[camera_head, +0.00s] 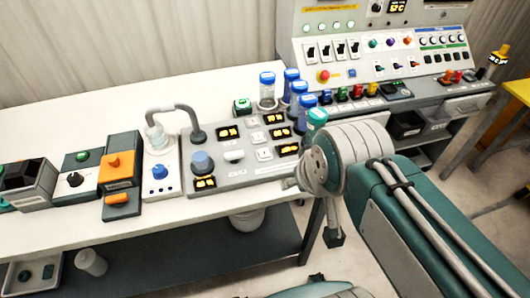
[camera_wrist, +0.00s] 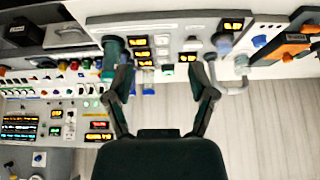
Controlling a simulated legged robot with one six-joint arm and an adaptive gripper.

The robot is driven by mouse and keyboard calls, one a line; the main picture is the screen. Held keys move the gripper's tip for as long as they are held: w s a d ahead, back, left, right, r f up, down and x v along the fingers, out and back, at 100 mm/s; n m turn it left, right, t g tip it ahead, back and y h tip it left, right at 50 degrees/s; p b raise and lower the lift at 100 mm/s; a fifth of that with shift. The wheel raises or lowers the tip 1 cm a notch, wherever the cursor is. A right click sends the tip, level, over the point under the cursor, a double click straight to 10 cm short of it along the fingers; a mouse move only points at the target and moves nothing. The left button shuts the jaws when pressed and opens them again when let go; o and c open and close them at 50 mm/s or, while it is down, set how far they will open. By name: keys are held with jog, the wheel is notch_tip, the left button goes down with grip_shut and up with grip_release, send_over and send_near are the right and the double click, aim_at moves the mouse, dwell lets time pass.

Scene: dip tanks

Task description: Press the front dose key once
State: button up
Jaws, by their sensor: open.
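The dosing panel (camera_head: 232,176) is a grey sloped console on the white bench, with lit displays and a column of white square keys. The key nearest the bench's front edge (camera_head: 264,154) sits beside a lit display; its label is too small to read. In the wrist view the panel appears upside down at the top, with small white keys (camera_wrist: 167,68) beside the stacked displays. My gripper (camera_wrist: 160,68) is open and empty, its two fingers spread below the panel in that view. Contact with any key is not visible.
Several blue-capped bottles (camera_head: 267,90) and a teal-capped one (camera_head: 316,121) stand close to the panel's right end. A curved pipe (camera_head: 175,108) rises at its left. An orange-topped unit (camera_head: 117,168) stands further left. A control console (camera_head: 385,45) is behind.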

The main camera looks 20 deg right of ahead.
jog(key=shift+a, duration=0.1)
grip_shut()
dwell(1.0)
